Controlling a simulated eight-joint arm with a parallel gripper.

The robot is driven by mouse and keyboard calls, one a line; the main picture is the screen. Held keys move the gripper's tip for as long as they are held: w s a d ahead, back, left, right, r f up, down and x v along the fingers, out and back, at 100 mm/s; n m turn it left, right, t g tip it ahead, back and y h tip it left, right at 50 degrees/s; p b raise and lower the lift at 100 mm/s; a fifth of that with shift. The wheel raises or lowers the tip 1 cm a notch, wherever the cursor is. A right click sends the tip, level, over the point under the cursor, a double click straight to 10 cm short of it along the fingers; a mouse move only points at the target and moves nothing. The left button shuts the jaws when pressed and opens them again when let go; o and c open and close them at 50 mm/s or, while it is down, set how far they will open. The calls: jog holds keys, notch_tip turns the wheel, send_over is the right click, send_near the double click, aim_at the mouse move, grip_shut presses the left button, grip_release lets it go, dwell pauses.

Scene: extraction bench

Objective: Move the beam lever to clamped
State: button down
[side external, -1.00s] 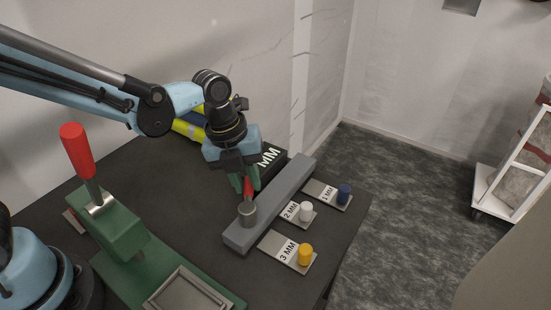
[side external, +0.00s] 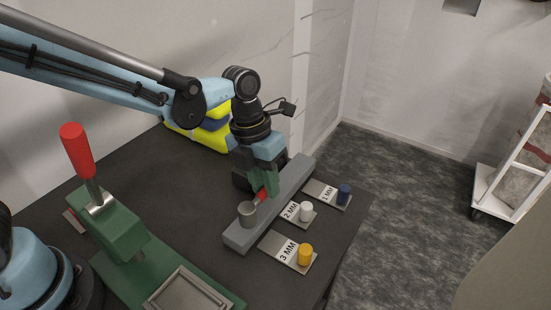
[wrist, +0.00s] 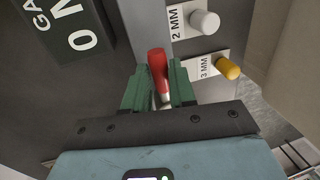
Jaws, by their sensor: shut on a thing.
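The beam lever has a red handle (side external: 261,196) and a grey round pivot (side external: 248,213) on the grey beam (side external: 285,190). The handle leans to the right, along the beam. My gripper (side external: 264,186), with green fingers, is shut on this handle and hides part of it. In the wrist view the red handle (wrist: 158,68) stands between the two green fingers of my gripper (wrist: 160,88); the pivot is hidden there.
A green fixture (side external: 120,225) with another red-handled lever (side external: 77,150) stands at left. A yellow and blue item (side external: 212,128) sits behind my arm.

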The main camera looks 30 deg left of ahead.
jog(key=shift+d, duration=0.1)
dwell(0.3)
jog(key=c, duration=0.9)
grip_release()
jog(key=r, duration=0.4)
jog(key=a+r, duration=0.1)
jog(key=r, duration=0.3)
jog(key=a+r, duration=0.1)
jog(key=r, duration=0.3)
jog(key=shift+a, duration=0.25)
jog(key=s+a+f+m+t, duration=0.1)
jog(key=a+m, duration=0.4)
jog(key=m, duration=0.7)
jog(key=s+a+f+m+t+y, duration=0.1)
jog(key=s+a+m+t, duration=0.2)
jog(key=m, duration=0.9)
jog(key=s+a+f+m+t+y, duration=0.1)
jog(key=a+m, duration=0.5)
jog(key=m, duration=0.6)
jog(key=shift+s+a+f+t, duration=0.2)
jog(key=shift+s+t, duration=0.15)
jog(key=shift+s, duration=0.2)
jog(key=shift+s+a+f+t, duration=0.1)
jog(key=shift+s+f+t, duration=0.1)
jog(key=shift+s+t, duration=0.25)
jog(key=shift+s+a+f+t, duration=0.1)
jog(key=shift+s+f+t, duration=0.15)
jog(key=shift+s, duration=0.35)
